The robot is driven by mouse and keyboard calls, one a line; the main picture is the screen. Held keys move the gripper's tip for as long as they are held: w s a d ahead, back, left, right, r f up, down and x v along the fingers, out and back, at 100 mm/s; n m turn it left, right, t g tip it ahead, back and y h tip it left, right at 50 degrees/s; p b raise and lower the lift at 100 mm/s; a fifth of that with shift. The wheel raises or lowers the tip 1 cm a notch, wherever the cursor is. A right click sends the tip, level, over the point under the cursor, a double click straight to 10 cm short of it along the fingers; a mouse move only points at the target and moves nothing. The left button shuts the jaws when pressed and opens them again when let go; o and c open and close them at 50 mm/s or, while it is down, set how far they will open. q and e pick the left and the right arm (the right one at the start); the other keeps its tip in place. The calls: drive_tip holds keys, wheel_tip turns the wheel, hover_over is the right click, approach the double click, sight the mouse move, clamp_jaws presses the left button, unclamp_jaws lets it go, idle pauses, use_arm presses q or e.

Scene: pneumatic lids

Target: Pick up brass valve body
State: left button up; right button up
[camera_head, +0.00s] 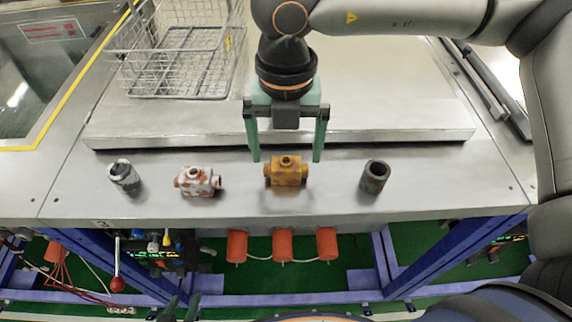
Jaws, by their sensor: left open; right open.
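The brass valve body (286,173) is a yellow-gold block with a round top port and side stubs. It stands on the grey metal bench (330,205) near its front edge, right of a similar block. My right gripper (287,158) points down above and just behind the brass valve body. Its two green fingers are spread wide, one on each side of the block in the picture, and nothing is between them. Whether they reach down to its height is hard to tell. My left gripper (180,306) shows only as dark fingertips at the bottom edge, apart and empty, below the bench front.
A white and rust-red valve body (196,182) and a grey cylinder (124,177) stand to the left. A dark hollow cylinder (374,177) stands to the right. A raised slab (400,110) lies behind, with a wire basket (180,70) at back left.

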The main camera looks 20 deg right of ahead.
sight(286, 169)
drive_tip(key=shift+f, duration=1.3)
drive_tip(key=c, duration=1.5)
drive_tip(key=shift+c, duration=0.2)
drive_tip(key=shift+r, duration=0.15)
